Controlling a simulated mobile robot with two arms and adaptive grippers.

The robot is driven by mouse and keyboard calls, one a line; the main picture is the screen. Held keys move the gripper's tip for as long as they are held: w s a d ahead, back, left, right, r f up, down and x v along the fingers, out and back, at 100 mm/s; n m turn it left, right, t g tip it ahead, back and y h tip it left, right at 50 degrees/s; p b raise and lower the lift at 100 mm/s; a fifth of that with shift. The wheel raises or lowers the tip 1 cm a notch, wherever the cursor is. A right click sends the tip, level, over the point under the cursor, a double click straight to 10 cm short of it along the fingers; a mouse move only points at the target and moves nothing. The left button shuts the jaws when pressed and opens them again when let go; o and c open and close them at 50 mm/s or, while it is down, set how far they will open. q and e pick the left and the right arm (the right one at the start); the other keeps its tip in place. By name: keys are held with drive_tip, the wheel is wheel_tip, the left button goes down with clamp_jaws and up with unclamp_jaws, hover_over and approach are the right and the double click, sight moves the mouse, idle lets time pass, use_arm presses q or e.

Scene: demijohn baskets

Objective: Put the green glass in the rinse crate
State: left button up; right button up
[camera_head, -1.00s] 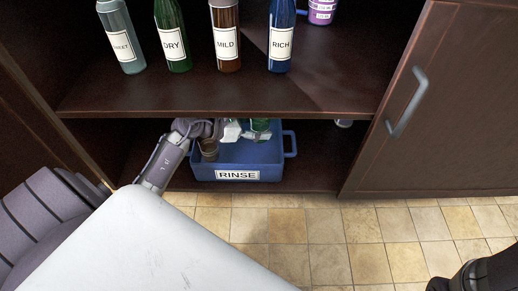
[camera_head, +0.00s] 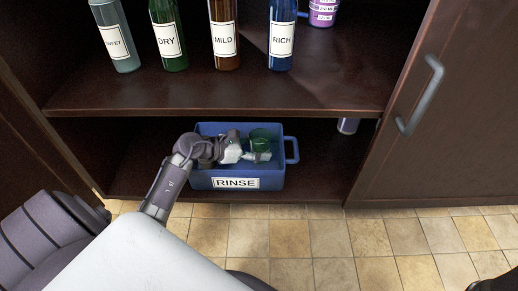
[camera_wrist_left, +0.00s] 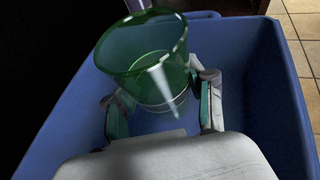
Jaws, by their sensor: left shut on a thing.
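The green glass (camera_head: 261,136) is at the blue rinse crate (camera_head: 272,182), whose front wall bears a RINSE label, on the lower shelf. My left gripper (camera_head: 257,154) reaches over the crate's left side and is shut on the glass. In the left wrist view the glass (camera_wrist_left: 150,62) stands about upright, mouth up, between the two fingers of the gripper (camera_wrist_left: 163,103). The blue crate walls (camera_wrist_left: 270,85) surround it below. I cannot tell whether its base touches the crate floor. My right gripper does not show clearly.
The upper shelf (camera_head: 215,93) above holds several labelled bottles, such as the blue RICH one (camera_head: 281,40), and a purple measuring cup (camera_head: 323,12). A purple-grey object (camera_head: 348,125) stands right of the crate. A cabinet door (camera_head: 450,130) is at the right. The tiled floor in front is clear.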

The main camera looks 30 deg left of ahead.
use_arm(q)
drive_tip(key=shift+f, duration=0.55)
drive_tip(key=o, duration=1.3)
drive_tip(key=shift+r, duration=0.2)
drive_tip(key=shift+s+a+r+p, duration=0.3)
drive_tip(key=shift+s+r+p, duration=0.15)
drive_tip(key=shift+r+p, duration=0.3)
drive_tip(key=p+v, duration=0.5)
drive_tip(key=v, duration=0.6)
